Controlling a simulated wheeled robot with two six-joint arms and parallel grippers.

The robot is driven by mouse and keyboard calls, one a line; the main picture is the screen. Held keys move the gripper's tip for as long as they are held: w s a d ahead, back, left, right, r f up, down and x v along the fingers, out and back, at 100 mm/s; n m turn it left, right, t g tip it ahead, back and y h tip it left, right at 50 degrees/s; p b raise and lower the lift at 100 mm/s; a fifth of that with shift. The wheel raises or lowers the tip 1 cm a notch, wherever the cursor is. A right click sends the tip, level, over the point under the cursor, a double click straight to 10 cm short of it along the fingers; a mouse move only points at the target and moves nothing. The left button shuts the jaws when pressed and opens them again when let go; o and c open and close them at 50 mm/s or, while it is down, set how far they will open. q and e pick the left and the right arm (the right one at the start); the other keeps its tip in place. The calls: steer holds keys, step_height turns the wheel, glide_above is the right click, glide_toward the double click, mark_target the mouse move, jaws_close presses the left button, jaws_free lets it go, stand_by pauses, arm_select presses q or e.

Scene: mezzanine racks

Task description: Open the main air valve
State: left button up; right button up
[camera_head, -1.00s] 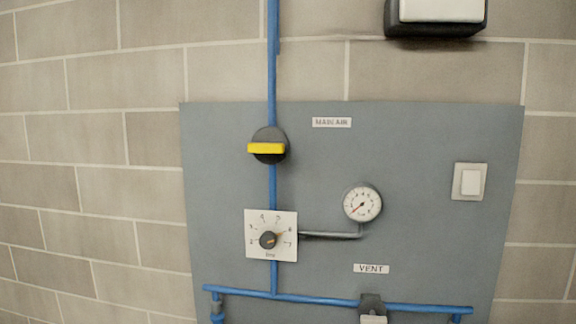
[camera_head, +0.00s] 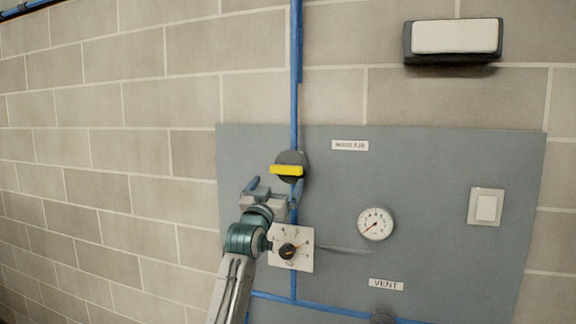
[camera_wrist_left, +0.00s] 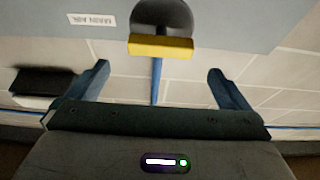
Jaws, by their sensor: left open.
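The main air valve has a round dark body with a yellow bar handle (camera_head: 286,170) lying crosswise to the vertical blue pipe. A "MAIN AIR" label (camera_head: 350,145) is to its right. My left gripper (camera_head: 274,187) is open and empty just below and in front of the valve, its fingers pointing toward the wall. In the left wrist view the yellow handle (camera_wrist_left: 161,47) lies ahead, between the lines of the two spread fingers and apart from them. My right gripper is not in view.
A grey panel (camera_head: 440,160) carries a dial regulator (camera_head: 303,258), partly behind my left arm, a pressure gauge (camera_head: 376,224) with its needle low, a white switch (camera_head: 486,207) and a "VENT" label (camera_head: 386,284). A white-fronted box (camera_head: 455,37) is above. The wall left is bare.

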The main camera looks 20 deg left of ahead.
mark_target(285, 169)
arm_select(q)
steer(key=p+x, duration=0.3)
steer(key=x, duration=0.4)
steer(key=shift+w+r+p, duration=0.2)
steer(key=shift+p, duration=0.15)
steer(key=shift+w+p, duration=0.3)
steer(key=shift+w, duration=0.4)
steer(key=c, duration=0.9)
